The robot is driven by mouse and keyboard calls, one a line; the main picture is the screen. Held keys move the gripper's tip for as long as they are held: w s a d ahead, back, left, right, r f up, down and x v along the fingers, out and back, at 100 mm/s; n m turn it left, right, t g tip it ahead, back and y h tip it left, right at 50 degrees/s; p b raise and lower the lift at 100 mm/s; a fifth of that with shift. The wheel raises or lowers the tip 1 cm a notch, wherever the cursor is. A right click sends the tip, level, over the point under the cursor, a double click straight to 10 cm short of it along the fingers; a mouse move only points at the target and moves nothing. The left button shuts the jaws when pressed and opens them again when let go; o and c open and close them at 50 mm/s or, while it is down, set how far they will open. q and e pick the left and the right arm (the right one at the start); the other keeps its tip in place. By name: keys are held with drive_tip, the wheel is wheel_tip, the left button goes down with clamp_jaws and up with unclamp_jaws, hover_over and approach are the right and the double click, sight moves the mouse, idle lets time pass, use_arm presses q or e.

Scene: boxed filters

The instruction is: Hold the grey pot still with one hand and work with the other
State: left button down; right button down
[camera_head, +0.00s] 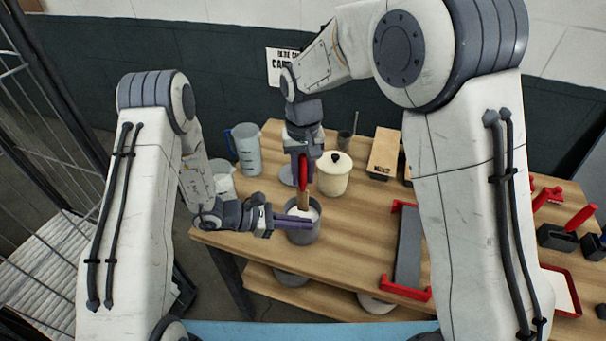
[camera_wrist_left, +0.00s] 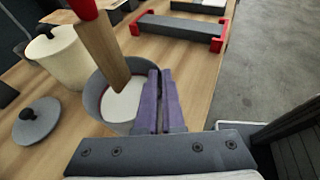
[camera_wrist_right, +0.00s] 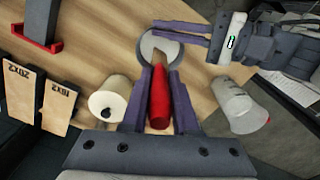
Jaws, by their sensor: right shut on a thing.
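The grey pot (camera_head: 303,234) stands upright near the front edge of the wooden table, with white stuff inside. It also shows in the left wrist view (camera_wrist_left: 117,122) and the right wrist view (camera_wrist_right: 147,48). My left gripper (camera_head: 306,222) lies level at the pot's rim, its purple fingers a narrow gap apart; I cannot tell whether they grip the wall. My right gripper (camera_wrist_right: 160,78) points down above the pot, shut on the red handle (camera_wrist_right: 159,106) of a tool.
A cream lidded pot (camera_head: 333,178) stands just behind the grey pot. A grey lid with a black knob (camera_wrist_left: 36,121) lies nearby. A blue-handled jug (camera_head: 247,150) stands at the back left. A grey block with red ends (camera_head: 408,247) lies to the right, with wooden-fronted boxes (camera_head: 384,152) behind.

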sight(303, 156)
use_arm(q)
drive_tip(key=shift+f, duration=0.25)
use_arm(e)
drive_tip(key=shift+r, duration=2.75)
use_arm(q)
drive_tip(key=c, duration=1)
unclamp_jaws()
drive_tip(key=shift+o, duration=0.2)
drive_tip(key=shift+a+r, duration=0.1)
drive_tip(key=shift+r, duration=0.05)
drive_tip(key=shift+a+r, duration=0.1)
drive_tip(key=shift+a, duration=0.15)
drive_tip(key=v, duration=1.1)
